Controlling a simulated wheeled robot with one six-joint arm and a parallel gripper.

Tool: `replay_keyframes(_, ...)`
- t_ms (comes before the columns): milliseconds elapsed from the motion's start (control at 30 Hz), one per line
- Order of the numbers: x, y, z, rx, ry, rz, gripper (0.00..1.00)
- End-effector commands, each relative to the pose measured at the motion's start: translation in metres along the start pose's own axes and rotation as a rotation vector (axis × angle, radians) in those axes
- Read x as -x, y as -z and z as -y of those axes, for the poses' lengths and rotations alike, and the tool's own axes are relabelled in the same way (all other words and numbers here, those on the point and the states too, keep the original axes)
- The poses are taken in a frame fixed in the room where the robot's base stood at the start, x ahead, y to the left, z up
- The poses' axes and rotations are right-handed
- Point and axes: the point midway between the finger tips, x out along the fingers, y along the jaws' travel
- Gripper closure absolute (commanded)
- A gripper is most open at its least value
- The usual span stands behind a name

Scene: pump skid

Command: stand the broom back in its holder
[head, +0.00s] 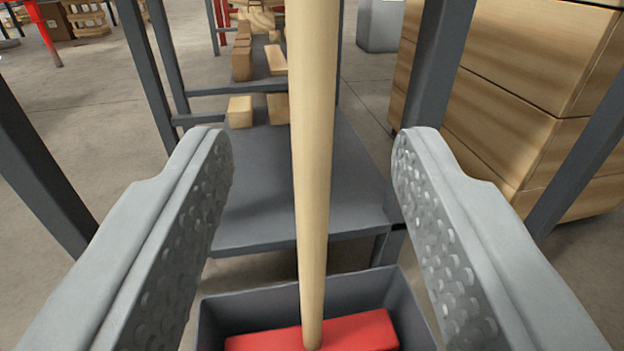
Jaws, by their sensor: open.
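The broom's pale wooden handle (312,150) stands nearly upright in the middle of the head view. Its lower end meets a red broom head (358,332) inside a dark grey open box (250,308), which looks like the holder. The bottom of the box and the bristles are out of view. My gripper (312,145) is open, with one studded grey finger on each side of the handle. There are clear gaps on both sides, and neither finger touches the handle.
A dark metal shelf (270,200) with small wooden blocks (240,111) stands behind the broom. Dark posts (440,70) rise on both sides. Stacked wooden crates (520,95) are at the right. Concrete floor (80,120) shows at the left.

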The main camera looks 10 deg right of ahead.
Motion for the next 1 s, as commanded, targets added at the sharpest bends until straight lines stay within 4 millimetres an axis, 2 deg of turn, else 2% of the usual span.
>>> replay_keyframes(200, 0.011, 0.0, 0.0, 0.0, 0.0, 0.0, 0.54)
replay_keyframes(433, 0.011, 0.001, 0.0, 0.0, 0.0, 0.0, 0.54)
replay_keyframes(533, 0.009, 0.009, 0.0, -0.005, 0.002, 0.0, 0.54)
replay_keyframes(667, 0.002, 0.039, 0.002, -0.021, 0.009, -0.001, 0.54)
replay_keyframes(1000, -0.008, 0.15, 0.003, -0.07, 0.045, 0.013, 0.54)
